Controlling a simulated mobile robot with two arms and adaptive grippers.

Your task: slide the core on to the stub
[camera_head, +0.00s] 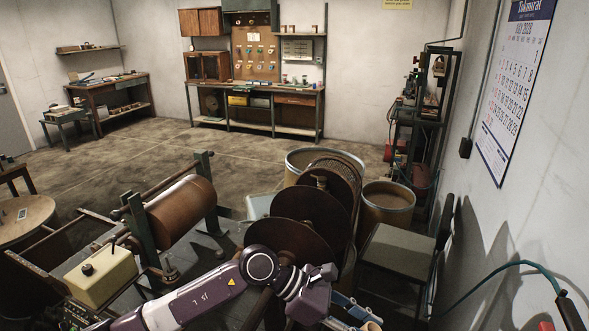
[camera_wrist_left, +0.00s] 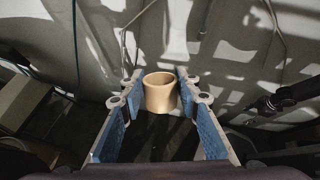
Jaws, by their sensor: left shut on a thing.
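A tan cardboard-coloured core (camera_wrist_left: 160,92), a short hollow tube, sits between the fingertips of my left gripper (camera_wrist_left: 157,95) in the left wrist view. The gripper's blue-padded fingers are shut on it, and its open end shows. In the head view my left gripper (camera_head: 352,309) is at the bottom edge, right of centre, with only part of the core (camera_head: 373,326) in frame. I cannot pick out the stub with certainty. A dark bar with a rounded end (camera_wrist_left: 290,96) is right of the core and apart from it in the wrist view. My right gripper is not in view.
Large brown discs (camera_head: 310,213) stand just beyond my left arm. A brown roll (camera_head: 181,212) on a frame is to the left. Drums (camera_head: 388,204) and a grey-topped stand (camera_head: 398,250) are to the right, near the wall. A teal hose (camera_head: 490,271) curves at lower right.

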